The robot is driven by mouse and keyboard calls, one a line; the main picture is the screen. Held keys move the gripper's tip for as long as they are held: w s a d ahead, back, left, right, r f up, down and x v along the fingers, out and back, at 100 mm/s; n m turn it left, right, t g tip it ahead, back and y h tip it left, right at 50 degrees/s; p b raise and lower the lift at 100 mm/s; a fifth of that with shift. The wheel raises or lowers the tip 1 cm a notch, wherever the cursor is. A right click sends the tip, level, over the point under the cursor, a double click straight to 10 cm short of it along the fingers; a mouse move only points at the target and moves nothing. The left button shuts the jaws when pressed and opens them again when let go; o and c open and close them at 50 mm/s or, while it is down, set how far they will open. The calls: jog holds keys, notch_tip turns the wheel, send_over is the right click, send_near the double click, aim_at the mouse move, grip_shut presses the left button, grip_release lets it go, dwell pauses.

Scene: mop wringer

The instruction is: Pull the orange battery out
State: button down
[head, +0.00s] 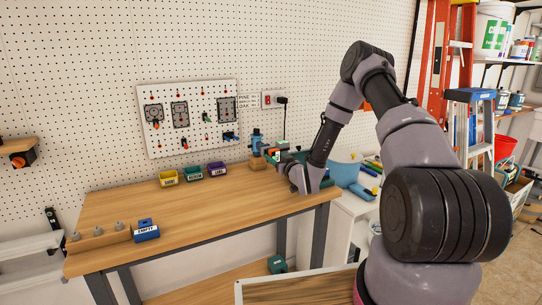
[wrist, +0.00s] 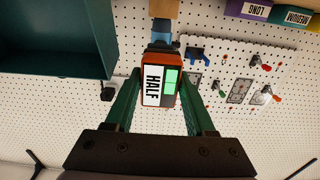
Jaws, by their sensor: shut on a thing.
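The orange battery (wrist: 153,86) has a white label reading HALF and a green patch; it fills the middle of the wrist view. My gripper (wrist: 160,88) has green fingers, one on each side of the battery, and is shut on it. A dark part and a blue part (wrist: 163,27) show just beyond the battery's far end; whether the battery still touches them I cannot tell. In the head view the battery (head: 272,152) is small, beside the blue tool (head: 257,138) at the bench's back right. My gripper (head: 286,160) there is partly hidden by my wrist.
Yellow (head: 168,178), green (head: 192,174) and purple (head: 216,169) bins stand along the bench's back. A blue holder marked EMPTY (head: 146,231) and a wooden block with pegs (head: 98,239) are at the front left. A teal bin (wrist: 60,40) is near my gripper. The bench middle is clear.

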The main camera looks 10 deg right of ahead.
jog(key=shift+v, duration=1.55)
